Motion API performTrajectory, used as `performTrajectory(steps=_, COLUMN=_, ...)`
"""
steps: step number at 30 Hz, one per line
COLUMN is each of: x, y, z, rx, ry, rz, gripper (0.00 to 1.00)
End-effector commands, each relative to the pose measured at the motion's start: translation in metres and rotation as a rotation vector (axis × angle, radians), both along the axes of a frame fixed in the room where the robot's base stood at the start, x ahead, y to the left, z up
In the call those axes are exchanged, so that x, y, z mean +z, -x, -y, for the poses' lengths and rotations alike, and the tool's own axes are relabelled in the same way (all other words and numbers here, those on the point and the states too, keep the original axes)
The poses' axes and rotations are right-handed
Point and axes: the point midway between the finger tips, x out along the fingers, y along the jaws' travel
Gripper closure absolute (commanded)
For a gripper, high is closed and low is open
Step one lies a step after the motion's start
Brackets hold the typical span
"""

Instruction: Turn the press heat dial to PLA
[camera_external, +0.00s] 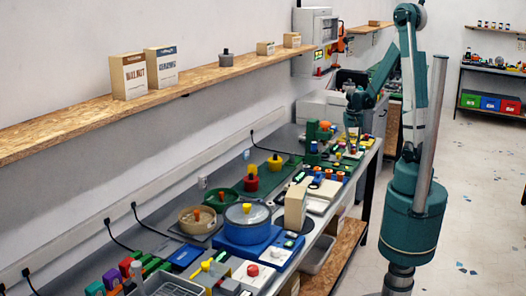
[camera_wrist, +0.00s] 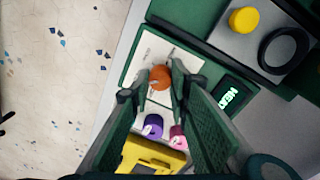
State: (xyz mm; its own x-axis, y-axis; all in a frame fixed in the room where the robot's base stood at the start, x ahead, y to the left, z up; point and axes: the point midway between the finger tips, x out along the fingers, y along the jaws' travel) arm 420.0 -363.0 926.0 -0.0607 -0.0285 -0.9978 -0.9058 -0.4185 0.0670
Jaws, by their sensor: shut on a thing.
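An orange dial (camera_wrist: 161,77) with a pale pointer mark sits on a white panel (camera_wrist: 148,47) in the wrist view. My gripper (camera_wrist: 163,72) is shut on this dial, with one fingertip on each side of it. The dial's printed settings are too small or too covered to read. A dark display (camera_wrist: 232,96) with pale green letters lies right of the panel. In the external view my gripper (camera_external: 353,128) is low over the far part of the bench, and the dial cannot be made out there.
A purple knob (camera_wrist: 153,125) and a pink knob (camera_wrist: 178,137) stand close below the dial, between my fingers in the picture. A yellow block (camera_wrist: 150,157) lies below them. A yellow button (camera_wrist: 243,20) and a black ring (camera_wrist: 284,50) are at upper right. Open floor (camera_wrist: 60,70) is left.

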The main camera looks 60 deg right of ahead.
Motion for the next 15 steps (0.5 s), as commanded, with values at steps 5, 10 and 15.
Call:
performTrajectory(steps=5, x=-0.0002, y=-0.0005, z=-0.0002, rx=-0.051, ry=-0.001, rz=0.001, gripper=0.93)
performTrajectory(steps=10, x=0.0001, y=-0.0007, z=-0.0002, rx=-0.066, ry=-0.001, rz=0.001, gripper=0.93)
performTrajectory(steps=15, x=0.0002, y=-0.0007, z=-0.0002, rx=-0.067, ry=-0.001, rz=0.001, gripper=0.93)
